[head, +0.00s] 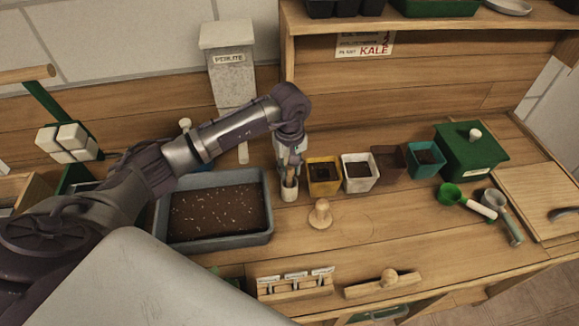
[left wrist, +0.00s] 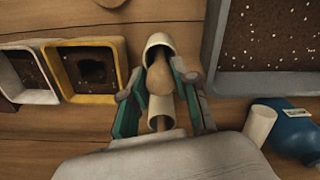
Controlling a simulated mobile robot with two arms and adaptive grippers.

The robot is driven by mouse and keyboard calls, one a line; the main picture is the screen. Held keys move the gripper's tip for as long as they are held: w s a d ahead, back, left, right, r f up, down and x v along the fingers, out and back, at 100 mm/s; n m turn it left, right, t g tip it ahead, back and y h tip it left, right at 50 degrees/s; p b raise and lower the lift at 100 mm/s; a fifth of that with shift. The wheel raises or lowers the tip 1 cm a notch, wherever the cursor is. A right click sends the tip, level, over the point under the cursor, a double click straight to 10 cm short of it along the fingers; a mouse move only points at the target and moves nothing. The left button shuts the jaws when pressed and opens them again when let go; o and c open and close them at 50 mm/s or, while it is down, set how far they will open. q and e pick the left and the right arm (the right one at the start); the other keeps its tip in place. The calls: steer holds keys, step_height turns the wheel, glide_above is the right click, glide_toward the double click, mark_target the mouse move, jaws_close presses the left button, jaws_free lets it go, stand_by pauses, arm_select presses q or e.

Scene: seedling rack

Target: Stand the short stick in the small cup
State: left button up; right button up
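The small cup (head: 289,194) is white and stands upright on the bench, right of the soil tray. It shows in the left wrist view (left wrist: 159,43) just beyond my fingertips. The short stick (head: 290,173) is brown wood; its rounded end shows in the left wrist view (left wrist: 160,82). My left gripper (head: 290,168) points down over the cup, and its teal pads close on both sides of the stick. The stick is roughly upright, its lower end at the cup's mouth; how deep it reaches is hidden. My right gripper is in neither view.
A soil tray (head: 169,240) stands left of the cup. A yellow pot (head: 324,188) and a white pot (head: 361,184) stand close on the right. A wooden knob-topped tool (head: 320,214) stands in front. A blue bottle (left wrist: 298,130) shows near the tray.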

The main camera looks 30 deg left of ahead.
arm_select(q)
steer(key=o, duration=0.3)
steer(key=shift+r, duration=0.1)
steer(key=shift+r, duration=0.25)
steer(key=shift+r+b, duration=2)
steer(key=shift+r, duration=3.85)
